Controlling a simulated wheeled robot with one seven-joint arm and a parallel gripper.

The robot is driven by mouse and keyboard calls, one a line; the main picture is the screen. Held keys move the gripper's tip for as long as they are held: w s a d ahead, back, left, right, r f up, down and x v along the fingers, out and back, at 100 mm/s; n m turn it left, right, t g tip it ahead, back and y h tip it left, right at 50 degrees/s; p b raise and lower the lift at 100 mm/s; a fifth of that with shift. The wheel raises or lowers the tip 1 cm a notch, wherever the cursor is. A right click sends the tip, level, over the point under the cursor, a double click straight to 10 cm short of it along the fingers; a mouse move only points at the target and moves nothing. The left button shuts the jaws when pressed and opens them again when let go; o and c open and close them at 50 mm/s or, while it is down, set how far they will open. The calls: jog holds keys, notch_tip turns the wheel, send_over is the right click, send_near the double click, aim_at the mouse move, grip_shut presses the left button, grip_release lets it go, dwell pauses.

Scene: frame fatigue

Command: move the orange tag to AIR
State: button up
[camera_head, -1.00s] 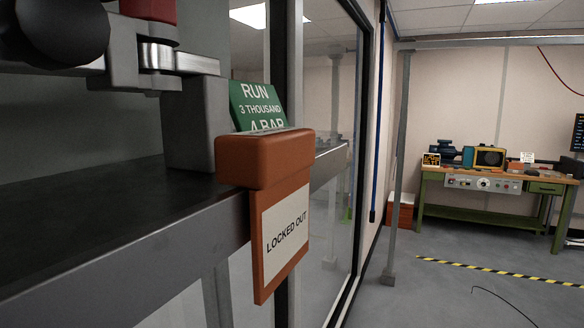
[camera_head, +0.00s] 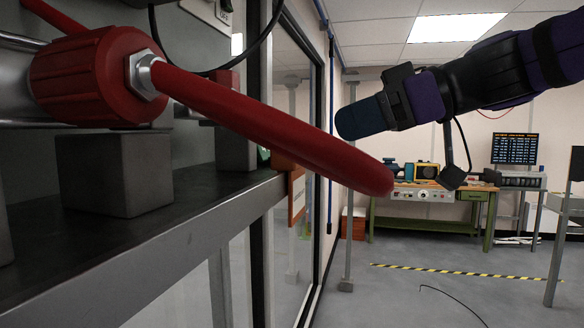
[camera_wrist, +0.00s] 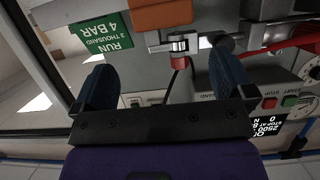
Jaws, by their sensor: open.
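The orange tag (camera_head: 298,197) hangs over the front edge of the bench in the head view. The red lever crosses in front of it and hides much of it, and its lettering is not readable from here. In the wrist view, an orange block (camera_wrist: 162,14), probably the tag's top, shows at the upper edge, beyond my fingers. My gripper (camera_head: 350,119) is to the right of the tag and apart from it. In the wrist view, my gripper (camera_wrist: 165,80) has its two blue fingers wide apart with nothing between them. No label reading AIR shows.
A big red valve handle with a lever (camera_head: 260,115) juts across the near foreground. The metal bench edge (camera_head: 180,240) runs along the left, beside a glass panel. A green RUN sign (camera_wrist: 105,33) stands near the orange block. Open floor (camera_head: 390,300) lies to the right.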

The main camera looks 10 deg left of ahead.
aim_at(299, 147)
jog(key=x, duration=0.9)
jog(key=shift+s+a+f, duration=0.2)
jog(key=shift+a+f, duration=0.05)
jog(key=shift+f, duration=0.05)
jog(key=c, duration=0.8)
